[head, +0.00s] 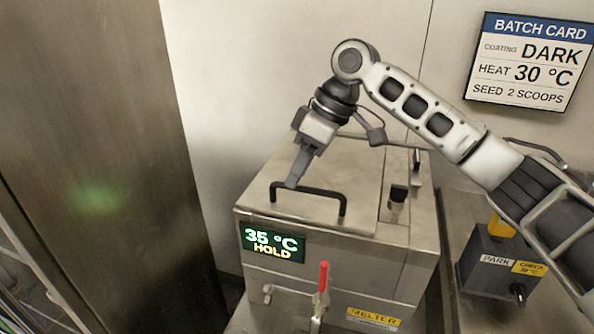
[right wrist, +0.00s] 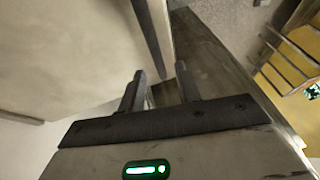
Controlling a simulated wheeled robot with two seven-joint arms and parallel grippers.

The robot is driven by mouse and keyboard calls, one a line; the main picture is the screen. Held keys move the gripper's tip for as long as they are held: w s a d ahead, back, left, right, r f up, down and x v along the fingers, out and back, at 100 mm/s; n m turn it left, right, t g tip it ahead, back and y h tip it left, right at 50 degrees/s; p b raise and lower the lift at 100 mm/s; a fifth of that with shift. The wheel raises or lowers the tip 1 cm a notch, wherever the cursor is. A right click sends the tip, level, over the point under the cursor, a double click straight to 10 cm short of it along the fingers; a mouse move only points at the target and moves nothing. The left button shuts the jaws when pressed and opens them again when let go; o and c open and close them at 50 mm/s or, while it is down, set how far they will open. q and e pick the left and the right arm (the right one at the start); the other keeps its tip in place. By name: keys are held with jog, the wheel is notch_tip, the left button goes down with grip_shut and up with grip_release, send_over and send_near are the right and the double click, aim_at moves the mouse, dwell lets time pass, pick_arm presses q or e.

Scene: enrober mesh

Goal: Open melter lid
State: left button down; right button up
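The melter (head: 330,275) is a steel box with a display reading 35 °C HOLD. Its flat lid (head: 345,180) lies closed on top, with a black bar handle (head: 320,190) near the front edge. My right gripper (head: 293,183) points down at the left part of this handle. In the right wrist view its two fingers (right wrist: 160,88) stand apart, with a dark bar (right wrist: 151,35), seemingly the handle, reaching toward the gap between them. I cannot tell whether either finger touches it. My left gripper is not in view.
A red-handled tap (head: 322,278) stands at the melter's front. A dark knob (head: 398,193) sits on the top's right side. A grey control box (head: 495,265) is at right under my right arm. A tall steel panel (head: 95,150) is at left. A batch card (head: 530,62) hangs behind.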

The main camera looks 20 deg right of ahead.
jog(key=shift+a+f, duration=0.3)
jog(key=shift+f, duration=0.35)
grip_shut()
jog(key=shift+w+r, duration=0.1)
